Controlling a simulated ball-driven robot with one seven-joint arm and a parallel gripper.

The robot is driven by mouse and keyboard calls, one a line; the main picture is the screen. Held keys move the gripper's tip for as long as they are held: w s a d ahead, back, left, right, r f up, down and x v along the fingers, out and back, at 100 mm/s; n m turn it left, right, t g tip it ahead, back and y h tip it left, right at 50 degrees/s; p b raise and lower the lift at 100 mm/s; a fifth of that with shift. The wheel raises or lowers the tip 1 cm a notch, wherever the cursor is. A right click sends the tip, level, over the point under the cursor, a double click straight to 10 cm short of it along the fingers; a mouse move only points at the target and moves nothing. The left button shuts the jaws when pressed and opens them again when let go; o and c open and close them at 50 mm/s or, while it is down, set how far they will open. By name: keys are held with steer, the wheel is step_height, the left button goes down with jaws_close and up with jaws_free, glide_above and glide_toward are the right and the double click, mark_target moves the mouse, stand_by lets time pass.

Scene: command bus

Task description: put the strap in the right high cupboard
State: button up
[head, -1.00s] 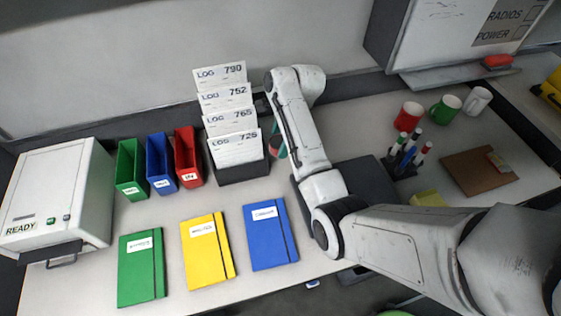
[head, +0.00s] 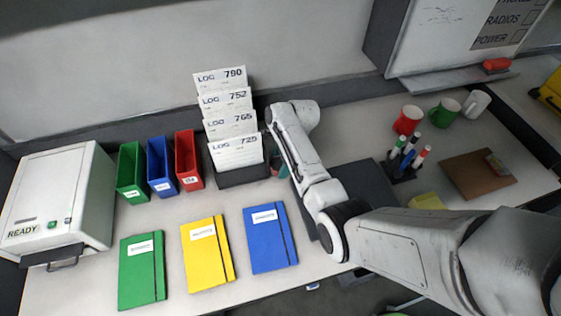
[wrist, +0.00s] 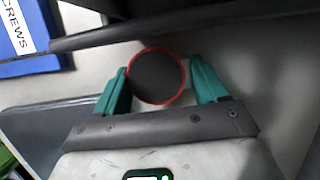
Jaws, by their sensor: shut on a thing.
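My gripper (wrist: 160,88) has teal fingers, shut on a round dark thing with a red rim (wrist: 156,77) in the wrist view. It is seen end-on, and I cannot tell for sure whether it is the strap. In the head view only a small teal part of my gripper (head: 276,170) shows, just right of the log card rack (head: 243,176); my arm hides the rest. No other strap shows. A box-like unit with a white front (head: 455,35) hangs at the upper right; I cannot tell whether it is the right high cupboard.
Green, blue and red binders (head: 188,160) stand left of the rack, with notebooks (head: 208,255) in front. Mugs (head: 408,119), a pen holder (head: 404,168) and a brown board (head: 478,175) lie right.

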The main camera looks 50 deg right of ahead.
steer(key=shift+f, duration=0.25)
steer(key=o, duration=1.2)
steer(key=shift+f+b, duration=0.1)
steer(key=shift+b, duration=0.4)
